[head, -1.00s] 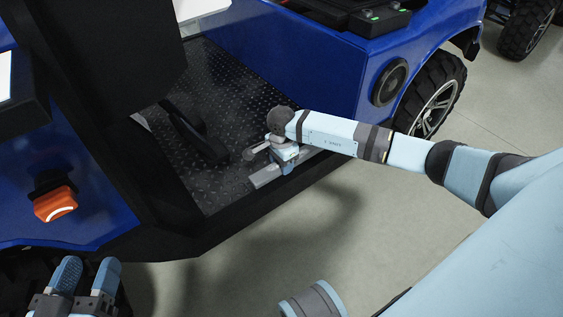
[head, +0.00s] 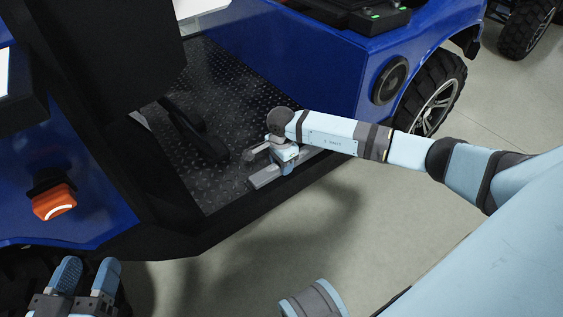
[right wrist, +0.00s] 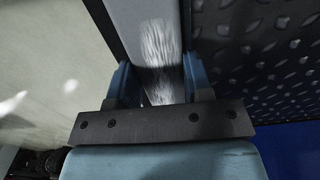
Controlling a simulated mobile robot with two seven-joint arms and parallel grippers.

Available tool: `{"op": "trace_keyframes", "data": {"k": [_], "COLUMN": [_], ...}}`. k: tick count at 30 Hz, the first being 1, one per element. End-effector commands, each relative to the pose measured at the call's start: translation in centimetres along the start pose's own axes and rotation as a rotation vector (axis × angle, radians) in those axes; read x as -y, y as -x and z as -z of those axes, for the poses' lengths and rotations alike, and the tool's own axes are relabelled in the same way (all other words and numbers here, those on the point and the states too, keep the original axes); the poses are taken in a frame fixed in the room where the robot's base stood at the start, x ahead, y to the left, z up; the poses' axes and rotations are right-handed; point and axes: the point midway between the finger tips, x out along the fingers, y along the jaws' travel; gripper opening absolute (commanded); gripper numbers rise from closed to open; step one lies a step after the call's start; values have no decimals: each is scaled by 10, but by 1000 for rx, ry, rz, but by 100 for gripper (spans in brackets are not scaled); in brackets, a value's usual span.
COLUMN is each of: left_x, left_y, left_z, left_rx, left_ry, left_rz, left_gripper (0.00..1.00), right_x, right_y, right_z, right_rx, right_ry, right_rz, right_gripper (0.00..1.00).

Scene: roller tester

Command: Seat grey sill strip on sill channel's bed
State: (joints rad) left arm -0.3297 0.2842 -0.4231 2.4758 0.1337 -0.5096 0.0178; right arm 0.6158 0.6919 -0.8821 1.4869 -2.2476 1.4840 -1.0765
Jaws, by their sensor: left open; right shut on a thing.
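The grey sill strip (head: 265,177) is at the outer edge of the vehicle's floor in the head view, lying along the dark sill channel (head: 225,222). My right gripper (head: 287,164) is shut on the strip near its middle. In the right wrist view the strip (right wrist: 150,40) runs up between the two blue fingers of the right gripper (right wrist: 157,85), with a dark edge of the channel (right wrist: 105,25) beside it. I cannot tell whether the strip touches the bed beneath it. My left gripper (head: 88,278) is open and empty at the lower left, away from the strip.
A black tread-plate floor (head: 240,95) lies inside the sill, with a black pedal (head: 190,130) on it. Blue body panels (head: 310,60) and an orange light (head: 54,202) flank the opening.

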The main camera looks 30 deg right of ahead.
Motion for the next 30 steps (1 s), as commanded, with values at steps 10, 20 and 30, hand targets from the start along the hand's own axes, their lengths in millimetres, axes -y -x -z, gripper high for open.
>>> {"op": "trace_keyframes", "data": {"k": [10, 20, 30], "left_x": [-1, -1, 1], "left_y": [-1, -2, -2], "left_z": [-4, -3, 18], "left_rx": [-6, -7, -14], "left_ry": [10, 12, -11], "left_rz": [3, 4, -7], "left_gripper": [55, 55, 55], "right_x": [0, 0, 1], "right_y": [-9, -9, 27], "right_z": [0, 0, 0], "right_rx": [0, 0, -2], "right_ry": [0, 0, 1], "right_rz": [1, 0, 3], "right_gripper": [53, 76, 76]}}
